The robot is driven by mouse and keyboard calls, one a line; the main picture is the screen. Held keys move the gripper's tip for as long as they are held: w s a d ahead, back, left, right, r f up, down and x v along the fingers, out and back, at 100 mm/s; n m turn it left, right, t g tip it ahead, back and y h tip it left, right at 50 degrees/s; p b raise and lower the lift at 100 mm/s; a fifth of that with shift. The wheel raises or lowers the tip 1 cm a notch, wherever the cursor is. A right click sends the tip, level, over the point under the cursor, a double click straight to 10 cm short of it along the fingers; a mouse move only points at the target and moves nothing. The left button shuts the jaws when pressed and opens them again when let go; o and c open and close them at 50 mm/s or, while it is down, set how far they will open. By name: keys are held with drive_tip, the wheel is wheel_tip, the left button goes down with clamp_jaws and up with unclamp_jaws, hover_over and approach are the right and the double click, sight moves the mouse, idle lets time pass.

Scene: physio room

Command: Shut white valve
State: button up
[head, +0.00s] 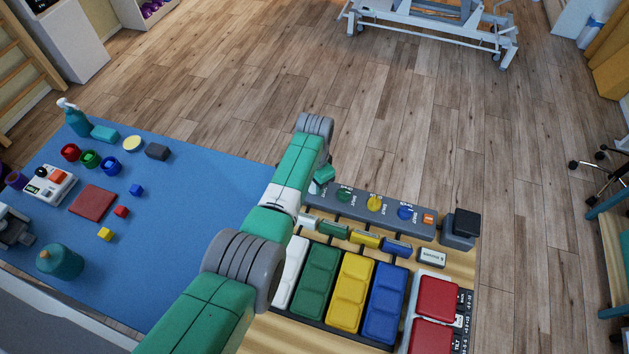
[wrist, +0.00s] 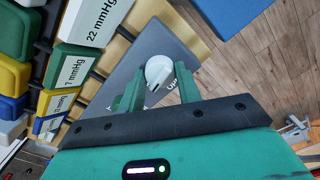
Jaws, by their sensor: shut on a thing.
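The white valve (wrist: 159,70) is a round white knob with a ridge, on a dark grey panel (wrist: 142,58) in the wrist view. My gripper (wrist: 160,84) has its two green fingers on either side of the knob and is shut on it. The lettering by the knob is partly covered by the fingers, so I cannot read the valve's setting. In the head view my arm hides the white valve. The green valve (head: 343,193), yellow valve (head: 374,203) and blue valve (head: 405,212) show in a row to its right.
White, green (head: 316,281), yellow (head: 350,291) and blue (head: 384,303) padded blocks lie in front of the panel. A black-topped block (head: 466,222) stands at the panel's right end. Red pads (head: 436,297) are at front right. A blue mat (head: 215,190) with small objects lies left.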

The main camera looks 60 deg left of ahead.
drive_tip(key=shift+m, duration=1.2)
drive_tip(key=o, duration=1)
drive_tip(key=shift+c, duration=0.2)
wheel_tip(320, 180, up, 8)
drive_tip(key=p, duration=0.3)
drive_tip(key=shift+f, duration=0.1)
